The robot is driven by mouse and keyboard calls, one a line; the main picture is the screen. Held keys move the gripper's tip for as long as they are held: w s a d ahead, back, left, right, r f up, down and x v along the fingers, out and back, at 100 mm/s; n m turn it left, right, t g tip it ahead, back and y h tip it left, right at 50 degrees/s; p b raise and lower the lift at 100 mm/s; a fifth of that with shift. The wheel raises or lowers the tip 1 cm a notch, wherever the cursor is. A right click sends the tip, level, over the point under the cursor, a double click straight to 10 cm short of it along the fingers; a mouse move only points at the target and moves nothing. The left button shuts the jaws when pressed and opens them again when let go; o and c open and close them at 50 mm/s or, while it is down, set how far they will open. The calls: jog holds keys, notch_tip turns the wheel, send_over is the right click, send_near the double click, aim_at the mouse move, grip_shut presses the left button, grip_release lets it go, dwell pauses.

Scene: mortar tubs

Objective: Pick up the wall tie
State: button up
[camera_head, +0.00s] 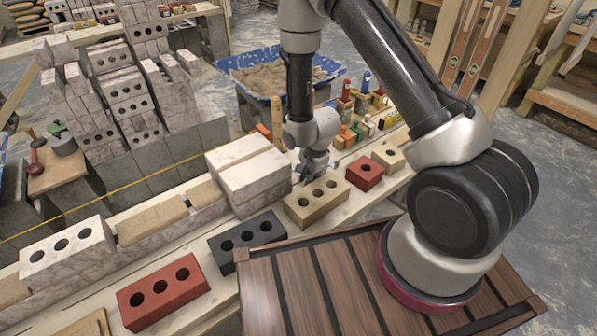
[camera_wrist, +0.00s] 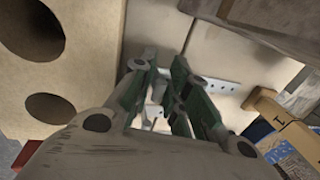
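The wall tie (camera_wrist: 222,86) is a flat grey metal strip with holes. In the wrist view it lies crosswise on the pale plank (camera_wrist: 165,28), with its right end showing beyond my gripper's right finger. Part of it is hidden behind the fingers. My gripper (camera_wrist: 161,68) is pointed down over the tie, its two fingers apart with a gap between them. I cannot tell whether either finger touches the tie. In the head view my gripper (camera_head: 312,172) is low between the pale block stack and the tan brick, and the tie cannot be made out there.
A tan holed brick (camera_head: 317,202) stands close beside my gripper; its holes fill the wrist view's left side. Pale stacked blocks (camera_head: 250,172) are on the other side. A red brick (camera_head: 365,174), small boxes (camera_head: 352,135) and a blue mortar tub (camera_head: 262,75) are nearby.

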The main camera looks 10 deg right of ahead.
grip_shut()
jog(key=shift+r, duration=0.15)
